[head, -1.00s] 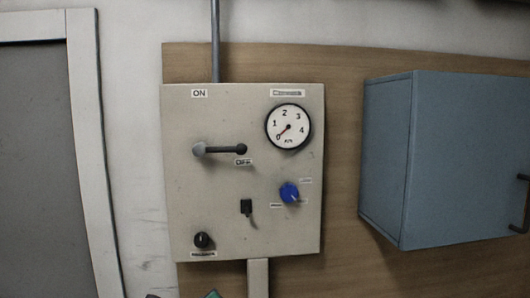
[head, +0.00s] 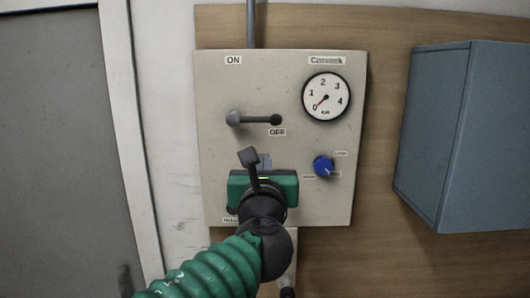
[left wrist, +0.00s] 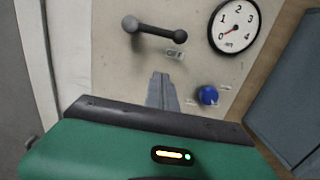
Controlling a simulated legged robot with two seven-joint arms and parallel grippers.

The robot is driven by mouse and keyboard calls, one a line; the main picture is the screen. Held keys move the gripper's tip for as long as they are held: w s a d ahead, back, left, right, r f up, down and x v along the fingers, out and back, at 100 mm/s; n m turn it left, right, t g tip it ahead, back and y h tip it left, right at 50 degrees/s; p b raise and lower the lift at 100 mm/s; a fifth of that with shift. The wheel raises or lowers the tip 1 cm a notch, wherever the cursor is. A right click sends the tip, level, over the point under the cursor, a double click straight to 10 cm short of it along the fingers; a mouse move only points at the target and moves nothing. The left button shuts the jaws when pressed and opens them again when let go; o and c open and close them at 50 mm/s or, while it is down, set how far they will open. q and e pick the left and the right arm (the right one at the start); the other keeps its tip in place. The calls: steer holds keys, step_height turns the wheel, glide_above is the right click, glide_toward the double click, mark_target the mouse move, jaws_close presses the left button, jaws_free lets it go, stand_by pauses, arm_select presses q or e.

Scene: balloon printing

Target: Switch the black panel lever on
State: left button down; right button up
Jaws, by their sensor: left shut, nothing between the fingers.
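On the beige control panel (head: 218,85), a dark lever (head: 255,119) points sideways to the right, its knob near the OFF label and the ON label above its pivot. It also shows in the left wrist view (left wrist: 153,29). The small black switch lower on the panel is hidden behind my left gripper in both current views. My left gripper (head: 264,161) is in front of the lower panel, below the sideways lever. Its fingers (left wrist: 162,80) are shut and empty, pointing at the panel; contact cannot be told. My right gripper is not in view.
A white gauge (head: 326,97) and a blue knob (head: 323,166) sit on the panel's right side. A blue-grey cabinet (head: 450,140) juts out at the right. A grey door (head: 60,150) is at the left. The panel between gripper and gauge is clear.

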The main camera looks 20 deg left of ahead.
mark_target(254, 119)
arm_select(q)
steer(key=w+r+p, duration=0.1)
steer(key=w+p, duration=0.1)
steer(key=w+a+r+p, duration=0.1)
steer(key=w+p, duration=0.1)
steer(key=w, duration=0.1)
steer(key=w+a+r+p, duration=0.1)
steer(key=w+r+p, duration=0.1)
steer(key=shift+w+a+r, duration=0.1)
steer(key=shift+w+a, duration=0.1)
steer(key=shift+w, duration=0.2)
steer(key=shift+w, duration=0.25)
